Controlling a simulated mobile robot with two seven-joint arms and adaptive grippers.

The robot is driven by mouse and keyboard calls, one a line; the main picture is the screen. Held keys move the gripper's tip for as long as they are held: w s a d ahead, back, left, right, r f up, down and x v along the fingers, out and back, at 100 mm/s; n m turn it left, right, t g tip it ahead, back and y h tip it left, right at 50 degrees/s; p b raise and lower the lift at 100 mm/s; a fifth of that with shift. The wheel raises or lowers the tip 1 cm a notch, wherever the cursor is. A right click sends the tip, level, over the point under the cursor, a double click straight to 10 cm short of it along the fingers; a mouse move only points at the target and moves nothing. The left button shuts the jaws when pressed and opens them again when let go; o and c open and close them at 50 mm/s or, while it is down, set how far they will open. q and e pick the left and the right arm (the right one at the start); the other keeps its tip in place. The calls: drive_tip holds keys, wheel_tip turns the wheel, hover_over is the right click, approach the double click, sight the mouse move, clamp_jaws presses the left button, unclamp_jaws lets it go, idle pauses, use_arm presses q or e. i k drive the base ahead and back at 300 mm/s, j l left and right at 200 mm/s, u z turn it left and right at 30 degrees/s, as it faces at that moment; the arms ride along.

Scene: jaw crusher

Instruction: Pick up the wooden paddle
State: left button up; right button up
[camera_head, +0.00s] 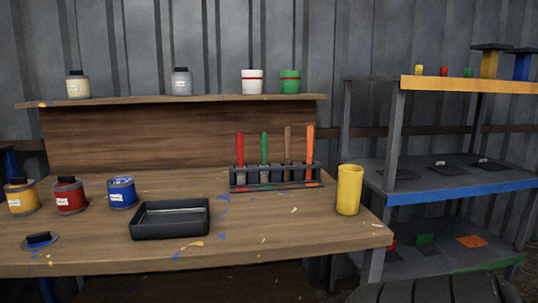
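A dark rack (276,188) stands on the wooden workbench, towards its right side. It holds upright tools with red (240,148), green (264,147), brown (288,142) and orange (310,140) handles. The brown one looks like plain wood and may be the wooden paddle; it stands between the green and orange handles. Its lower end is partly hidden by the rack. Neither of my grippers shows in the head view.
The workbench (270,245) also holds a black tray (171,232), a yellow cup (349,190), and red (69,196), blue (121,193) and yellow (20,197) paint cans at left. A shelf (160,101) with jars hangs behind. A shelving unit (450,197) stands at right.

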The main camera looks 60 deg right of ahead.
sight(287, 129)
drive_tip(key=z, duration=2.05)
